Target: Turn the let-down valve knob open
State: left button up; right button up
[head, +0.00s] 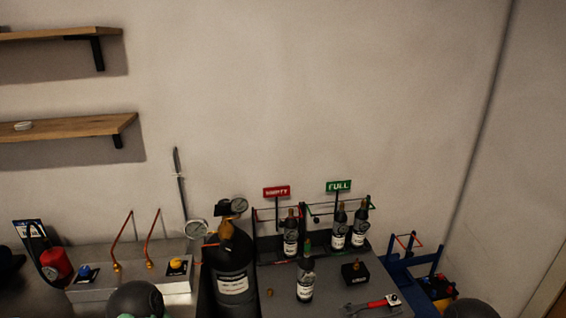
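A blue knob (85,273) and a yellow knob (176,264) sit on a pale metal panel (130,281) at the lower left. I cannot tell which knob is the let-down valve, as their labels are too small to read. Two copper pipes (152,240) rise from the panel between the knobs. A large dark cylinder (231,268) with an orange-brown valve part (226,236) stands right of the panel. One dial gauge (196,229) is left of its top and another gauge (240,205) is above it.
Small dark bottles stand by the red EMPTY sign (277,192) and green FULL sign (339,186). One bottle (305,280) stands in front. A red-handled wrench (372,305) and black box (355,272) lie right. A red cylinder (56,263) is left. Wooden shelves (70,126) hang above.

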aim_at(176, 263)
jog(key=u, duration=1.35)
